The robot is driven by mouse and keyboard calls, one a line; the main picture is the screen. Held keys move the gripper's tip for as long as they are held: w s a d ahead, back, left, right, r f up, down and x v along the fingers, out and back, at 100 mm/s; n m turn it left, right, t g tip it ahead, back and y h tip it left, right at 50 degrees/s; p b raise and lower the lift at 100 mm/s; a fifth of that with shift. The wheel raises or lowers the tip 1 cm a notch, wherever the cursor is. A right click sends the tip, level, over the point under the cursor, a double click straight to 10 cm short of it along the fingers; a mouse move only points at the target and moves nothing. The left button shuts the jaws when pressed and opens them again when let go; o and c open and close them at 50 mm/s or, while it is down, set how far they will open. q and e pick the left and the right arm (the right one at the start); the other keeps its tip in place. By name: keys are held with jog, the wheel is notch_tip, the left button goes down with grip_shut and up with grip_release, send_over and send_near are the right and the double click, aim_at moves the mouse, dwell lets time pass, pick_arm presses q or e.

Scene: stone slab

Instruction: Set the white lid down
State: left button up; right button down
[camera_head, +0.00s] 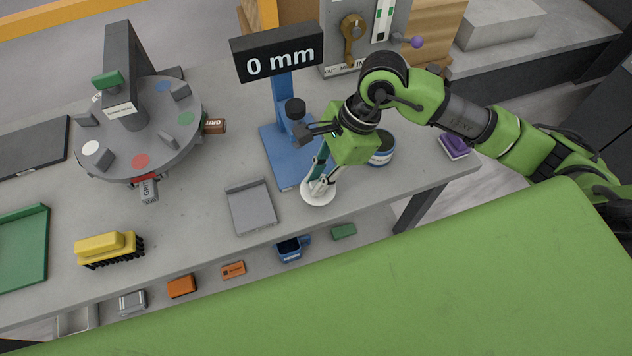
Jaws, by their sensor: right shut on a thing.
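The white lid (318,196) is a small round disc low over the stone slab near its front edge, right of a grey tray. My right gripper (320,184) points down at the lid and is shut on it. I cannot tell whether the lid touches the slab. A dark round tin (382,148) with a pale band stands just right of the gripper, partly hidden behind my right arm. My left gripper is not in view.
A blue gauge stand (285,152) with a "0 mm" display (277,51) stands close behind the gripper. A grey tray (252,207) lies to the left, with a yellow brush (106,248) and a round turntable (140,141) farther left. Bare slab (425,171) shows at right.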

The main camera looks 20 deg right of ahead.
jog(key=f, duration=0.1)
jog(key=f+p, duration=0.1)
jog(key=f, duration=0.1)
jog(key=shift+w+a+f+p, duration=0.1)
jog(key=shift+a+p, duration=0.15)
jog(key=shift+p, duration=0.15)
jog(key=shift+f, duration=0.2)
jog(key=shift+f, duration=0.1)
jog(key=shift+f+b, duration=0.15)
jog(key=shift+b, duration=0.15)
jog(key=c, duration=2)
grip_release()
